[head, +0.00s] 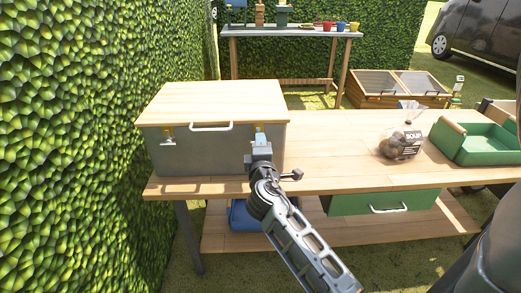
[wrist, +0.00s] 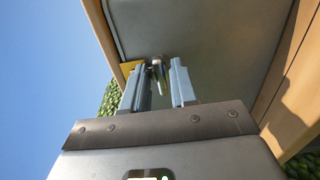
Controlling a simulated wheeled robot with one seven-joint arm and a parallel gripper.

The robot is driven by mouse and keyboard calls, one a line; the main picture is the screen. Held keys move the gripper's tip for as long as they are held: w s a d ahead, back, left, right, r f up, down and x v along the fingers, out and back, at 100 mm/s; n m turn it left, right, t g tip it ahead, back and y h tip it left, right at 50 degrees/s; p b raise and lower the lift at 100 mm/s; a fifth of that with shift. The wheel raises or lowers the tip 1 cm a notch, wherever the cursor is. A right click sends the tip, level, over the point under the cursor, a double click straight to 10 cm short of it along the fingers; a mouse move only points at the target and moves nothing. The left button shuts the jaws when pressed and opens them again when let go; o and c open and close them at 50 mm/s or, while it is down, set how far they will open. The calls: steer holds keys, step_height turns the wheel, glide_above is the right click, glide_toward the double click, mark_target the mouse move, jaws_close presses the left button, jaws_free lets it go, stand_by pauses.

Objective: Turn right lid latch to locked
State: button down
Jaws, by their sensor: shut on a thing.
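A grey box (head: 195,158) with a pale wooden lid (head: 210,100) stands on the left of the wooden table. The left lid latch (head: 167,133) has a yellow plate and shows under the lid's front edge. The right lid latch (head: 260,133) is mostly hidden behind my gripper (head: 261,148), which is up against the box front. In the wrist view, my gripper (wrist: 162,82) has its two fingers on either side of the right latch's dark lever (wrist: 158,71), shut on it. A yellow plate (wrist: 128,67) shows beside the lever. The lid looks closed.
A white handle (head: 211,126) sits on the lid's front edge between the latches. A green drawer (head: 375,203) hangs below. A hedge (head: 90,120) stands left.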

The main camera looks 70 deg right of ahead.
steer(key=shift+m, duration=0.3)
steer(key=c, duration=0.9)
jaws_free()
steer(key=shift+c, duration=0.2)
steer(key=v, duration=0.7)
steer(key=shift+s+a+b, duration=0.2)
steer(key=shift+a+b, duration=0.2)
